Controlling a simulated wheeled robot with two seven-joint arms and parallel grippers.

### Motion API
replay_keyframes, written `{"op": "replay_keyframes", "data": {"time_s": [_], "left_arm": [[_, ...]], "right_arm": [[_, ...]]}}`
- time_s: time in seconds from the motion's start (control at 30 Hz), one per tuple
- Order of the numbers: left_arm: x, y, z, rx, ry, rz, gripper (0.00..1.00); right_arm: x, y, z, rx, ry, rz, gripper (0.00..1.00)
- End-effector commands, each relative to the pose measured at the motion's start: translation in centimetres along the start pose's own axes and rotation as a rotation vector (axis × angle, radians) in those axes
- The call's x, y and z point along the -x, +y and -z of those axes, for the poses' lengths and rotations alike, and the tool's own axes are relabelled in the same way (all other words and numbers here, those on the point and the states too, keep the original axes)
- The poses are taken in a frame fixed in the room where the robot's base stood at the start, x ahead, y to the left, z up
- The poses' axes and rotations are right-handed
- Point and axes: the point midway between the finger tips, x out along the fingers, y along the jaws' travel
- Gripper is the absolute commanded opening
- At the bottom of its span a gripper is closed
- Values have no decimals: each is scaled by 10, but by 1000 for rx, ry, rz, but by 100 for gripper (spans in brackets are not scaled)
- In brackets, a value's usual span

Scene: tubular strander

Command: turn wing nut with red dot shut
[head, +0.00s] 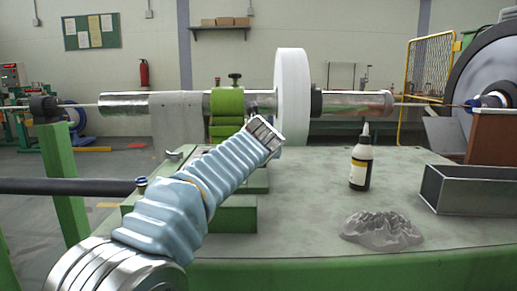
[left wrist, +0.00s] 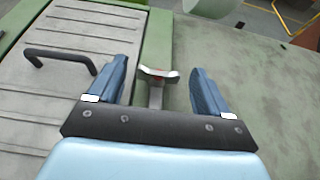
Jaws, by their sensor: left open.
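My left gripper (left wrist: 158,82) is open, with one blue finger on each side of the wing nut and a visible gap to each. In the head view my left gripper (head: 265,135) is at the end of the blue-sleeved arm, in front of the white disc. I cannot make out the wing nut in the head view. My right gripper is in neither view.
A black handle (left wrist: 60,58) stands on a slatted panel left of the gripper. In the head view, a white disc (head: 291,95) and green clamp (head: 226,103) sit on the machine's shaft. A bottle (head: 361,160), grey cloth-like heap (head: 382,230) and metal trough (head: 470,190) stand on the right.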

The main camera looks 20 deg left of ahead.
Motion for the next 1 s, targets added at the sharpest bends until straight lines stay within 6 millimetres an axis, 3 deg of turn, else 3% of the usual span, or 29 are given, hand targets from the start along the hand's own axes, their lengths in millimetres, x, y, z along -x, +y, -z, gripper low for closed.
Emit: {"op": "replay_keyframes", "data": {"time_s": [0.37, 0.73, 1.0], "left_arm": [[-7, 0, 0, 0, -1, 0, 79], [-7, 0, 0, 0, -1, 0, 23], [-6, 3, -1, -11, 1, 33, 23]], "right_arm": [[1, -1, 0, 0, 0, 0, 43], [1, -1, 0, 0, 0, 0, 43], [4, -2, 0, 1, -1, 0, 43]]}}
